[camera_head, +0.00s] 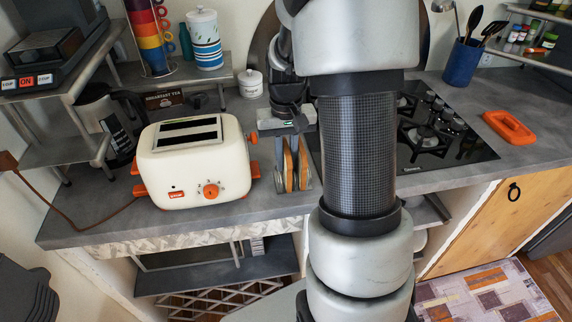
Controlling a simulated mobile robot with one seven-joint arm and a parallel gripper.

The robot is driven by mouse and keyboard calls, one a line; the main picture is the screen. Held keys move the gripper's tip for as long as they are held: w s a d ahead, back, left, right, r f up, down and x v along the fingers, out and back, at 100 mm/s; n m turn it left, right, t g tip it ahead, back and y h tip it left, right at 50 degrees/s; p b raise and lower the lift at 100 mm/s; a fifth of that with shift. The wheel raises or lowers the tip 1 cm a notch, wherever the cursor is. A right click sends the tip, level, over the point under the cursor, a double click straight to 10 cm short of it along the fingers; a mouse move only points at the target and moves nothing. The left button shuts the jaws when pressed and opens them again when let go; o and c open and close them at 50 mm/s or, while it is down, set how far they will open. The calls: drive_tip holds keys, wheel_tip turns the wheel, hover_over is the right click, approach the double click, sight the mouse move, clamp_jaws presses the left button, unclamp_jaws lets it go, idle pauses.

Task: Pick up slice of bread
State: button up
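Slices of bread (288,167) with brown crust stand on edge on the counter, just right of the cream toaster. Grey upright plates stand between and beside them; I cannot tell whether these belong to a rack or to my fingers. My gripper (287,128) is right above the slices, at the end of my arm, pointing down. Its fingertips are not clearly visible, so I cannot tell whether it is open or shut, or whether it touches a slice.
The cream toaster (194,161) with orange knobs stands close left of the bread. A small white jar (250,84) is behind. A black gas hob (440,135) lies to the right, with an orange spoon rest (509,127) beyond it. The counter's front edge is just before the bread.

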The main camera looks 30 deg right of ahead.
clamp_jaws()
